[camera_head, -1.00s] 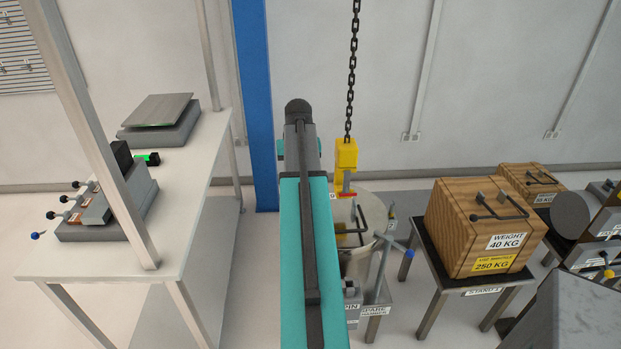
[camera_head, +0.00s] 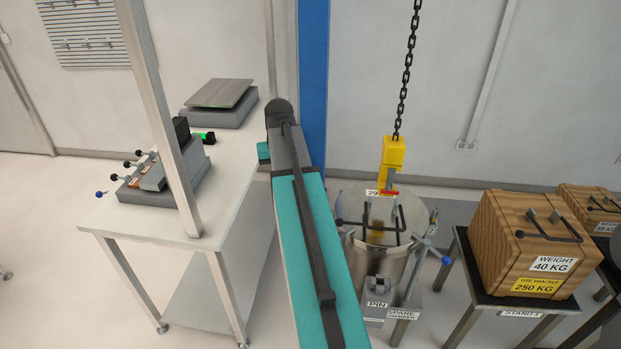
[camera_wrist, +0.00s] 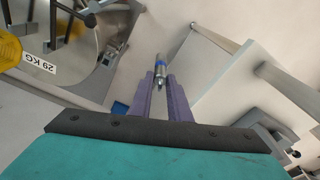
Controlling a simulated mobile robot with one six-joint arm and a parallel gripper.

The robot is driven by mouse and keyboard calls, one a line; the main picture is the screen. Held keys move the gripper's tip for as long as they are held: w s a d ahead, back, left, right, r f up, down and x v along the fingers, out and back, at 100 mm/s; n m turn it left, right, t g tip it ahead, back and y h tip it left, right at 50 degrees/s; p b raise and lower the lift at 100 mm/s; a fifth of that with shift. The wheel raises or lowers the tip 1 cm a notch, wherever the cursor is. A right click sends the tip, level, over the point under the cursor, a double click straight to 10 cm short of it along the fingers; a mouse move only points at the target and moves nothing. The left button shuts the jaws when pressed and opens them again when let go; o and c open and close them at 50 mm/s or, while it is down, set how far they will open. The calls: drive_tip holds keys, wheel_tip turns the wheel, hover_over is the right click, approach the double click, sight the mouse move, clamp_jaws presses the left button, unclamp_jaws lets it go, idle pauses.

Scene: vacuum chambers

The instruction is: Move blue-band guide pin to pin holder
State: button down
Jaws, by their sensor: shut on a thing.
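The gripper's fingers and the pin are hidden behind my arm in the head view. A small grey holder block (camera_head: 377,288) with a PIN label below it sits at the front of the steel chamber in the head view. I cannot make out its opening.
The round chamber (camera_head: 385,262) has handles on its lid, and a yellow hook block (camera_head: 392,156) hangs by a chain above it. A white bench (camera_head: 240,190) stands left. A wooden 40 KG crate (camera_head: 530,243) sits on a stand at right. Open floor lies in front.

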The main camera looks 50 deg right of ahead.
drive_tip(key=w+a+n, duration=0.3)
drive_tip(key=a, duration=1.5)
drive_tip(key=w+a+r+n, duration=0.1)
drive_tip(key=w+a+n, duration=0.2)
drive_tip(key=a, duration=1.6)
drive_tip(key=shift+a+y, duration=0.2)
drive_tip(key=shift+y, duration=0.2)
drive_tip(key=shift+d, duration=0.2)
